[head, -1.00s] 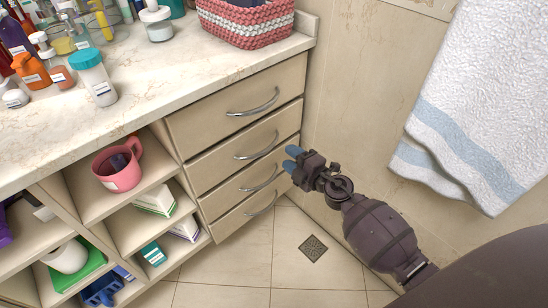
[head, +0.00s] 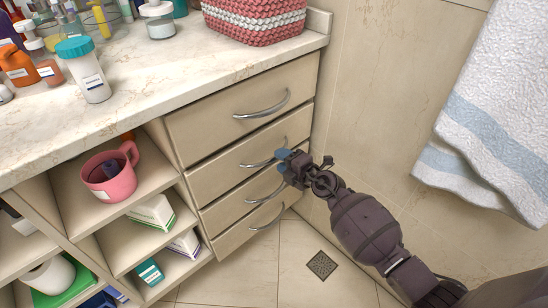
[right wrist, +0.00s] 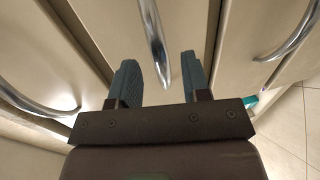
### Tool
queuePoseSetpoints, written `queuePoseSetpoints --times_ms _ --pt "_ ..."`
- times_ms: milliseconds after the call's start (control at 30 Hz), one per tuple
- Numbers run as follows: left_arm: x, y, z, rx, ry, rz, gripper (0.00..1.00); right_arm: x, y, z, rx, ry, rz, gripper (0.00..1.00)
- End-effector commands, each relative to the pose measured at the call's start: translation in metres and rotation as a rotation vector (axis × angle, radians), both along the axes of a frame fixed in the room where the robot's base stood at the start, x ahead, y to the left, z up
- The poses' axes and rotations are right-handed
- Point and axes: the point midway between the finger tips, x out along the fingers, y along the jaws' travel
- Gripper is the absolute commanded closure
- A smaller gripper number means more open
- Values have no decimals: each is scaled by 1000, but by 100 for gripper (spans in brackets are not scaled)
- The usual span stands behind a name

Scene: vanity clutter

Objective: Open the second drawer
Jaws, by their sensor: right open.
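The second drawer (head: 220,176) is the second beige front from the top in the vanity's column of drawers, and it looks closed. Its curved metal handle (head: 256,163) is partly hidden by my right gripper (head: 281,160). The gripper is open, with its blue fingertips at the right part of this handle. In the right wrist view, the two teal fingers of the gripper (right wrist: 160,66) stand apart on either side of a metal handle (right wrist: 153,35). I cannot tell whether they touch it. My left gripper is not in view.
The top drawer (head: 205,120) is above, with two lower drawers below, all closed. Open shelves at the left hold a pink mug (head: 110,179) and boxes. A towel (head: 490,130) hangs on the right wall. Bottles and a woven basket (head: 256,20) stand on the counter.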

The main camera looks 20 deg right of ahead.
Motion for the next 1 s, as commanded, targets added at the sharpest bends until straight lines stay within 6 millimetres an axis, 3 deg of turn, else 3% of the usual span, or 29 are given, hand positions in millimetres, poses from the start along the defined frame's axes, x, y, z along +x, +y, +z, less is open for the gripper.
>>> queuePoseSetpoints --times_ms 33,300,667,1000 --pt "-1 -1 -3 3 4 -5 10 5 3 -7 0 5 1 57" --pt "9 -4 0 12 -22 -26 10 27 10 -8 -2 2 0 57" --pt "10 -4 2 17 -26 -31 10 31 11 -6 -1 -1 0 57" --pt "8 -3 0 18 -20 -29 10 31 11 -6 -1 -1 0 100"
